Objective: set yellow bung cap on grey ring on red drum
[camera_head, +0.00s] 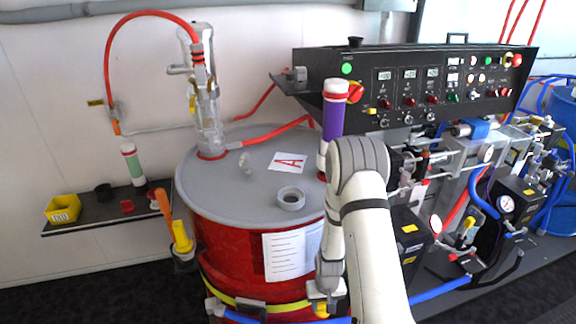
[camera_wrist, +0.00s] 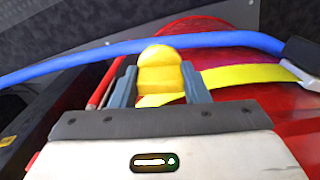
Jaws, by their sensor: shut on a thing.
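The yellow bung cap (camera_wrist: 160,72) sits between the two grey fingers of my gripper (camera_wrist: 160,85) in the wrist view, and the gripper is shut on it. In the head view my gripper (camera_head: 325,297) points down low in front of the red drum's right side, with a bit of the yellow cap (camera_head: 321,311) showing beneath it. The grey ring (camera_head: 291,198) lies on the grey lid of the red drum (camera_head: 232,245), near its front right. The ring is open and nothing is on it. My gripper is well below the lid's height.
A clear pump tube (camera_head: 208,125) with a red hose stands on the lid's back left. A sheet marked A (camera_head: 288,162) lies behind the ring. A blue hose (camera_wrist: 210,40) and yellow strap (camera_wrist: 245,75) run by the drum near my gripper. The control panel (camera_head: 420,85) stands right.

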